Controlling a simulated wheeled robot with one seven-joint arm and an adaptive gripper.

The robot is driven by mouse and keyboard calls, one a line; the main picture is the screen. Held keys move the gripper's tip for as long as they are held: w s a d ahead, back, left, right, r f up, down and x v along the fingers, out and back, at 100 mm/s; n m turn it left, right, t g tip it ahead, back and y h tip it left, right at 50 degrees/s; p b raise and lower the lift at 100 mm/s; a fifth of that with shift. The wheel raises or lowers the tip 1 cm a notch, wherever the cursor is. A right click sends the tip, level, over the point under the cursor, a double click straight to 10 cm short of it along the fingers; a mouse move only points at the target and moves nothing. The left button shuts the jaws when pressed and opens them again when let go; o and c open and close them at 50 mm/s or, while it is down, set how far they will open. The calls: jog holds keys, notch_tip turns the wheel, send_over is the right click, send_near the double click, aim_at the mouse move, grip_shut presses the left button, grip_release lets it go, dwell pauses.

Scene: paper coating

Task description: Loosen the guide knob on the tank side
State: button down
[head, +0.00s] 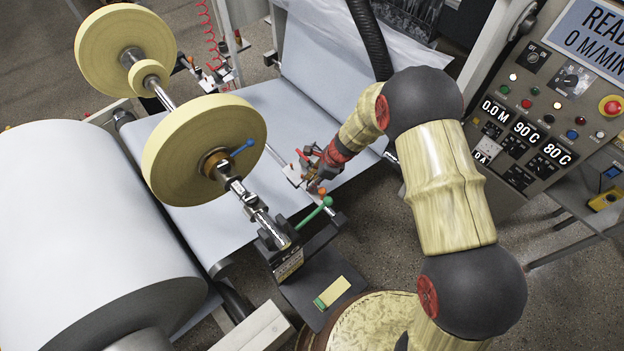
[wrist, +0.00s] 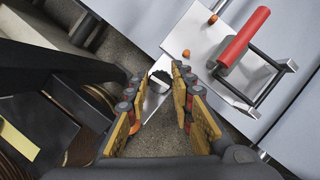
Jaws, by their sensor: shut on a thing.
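In the wrist view a small dark knob (wrist: 159,79) sits on a bright metal plate (wrist: 152,104), between the tips of my gripper (wrist: 162,74). The pads are closed in on the knob from both sides. In the head view my gripper (head: 314,178) reaches down to the guide bracket (head: 293,174) at the near edge of the paper web (head: 265,112). My gripper and wrist hide the knob there. The bracket's red handle (wrist: 245,37) stands just right of the fingers in the wrist view, apart from them.
Two yellow paper rolls (head: 203,150) sit on a shaft left of my arm. A green-tipped lever (head: 315,213) stands close below my gripper. A control panel (head: 540,110) stands at the right. A second bracket (head: 214,78) is at the web's far side.

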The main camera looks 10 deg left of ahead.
jog(key=n+g+p, duration=0.1)
jog(key=n, duration=0.2)
jog(key=shift+w+r+n+p, duration=0.1)
jog(key=shift+n+p, duration=0.3)
jog(key=n+g+p, duration=0.1)
jog(key=n, duration=0.2)
jog(key=shift+a+n+g+h, duration=0.1)
jog(key=shift+n+g+h, duration=0.2)
jog(key=shift+g, duration=0.1)
jog(key=n+h, duration=0.1)
jog(key=n, duration=0.2)
jog(key=shift+n+g+p, duration=0.3)
jog(key=shift+g, duration=0.1)
jog(key=shift+w+n+g+h, duration=0.1)
jog(key=shift+n+g+h, duration=0.4)
jog(key=shift+n, duration=1.1)
jog(key=c, duration=1.6)
grip_release()
jog(key=shift+o, duration=0.3)
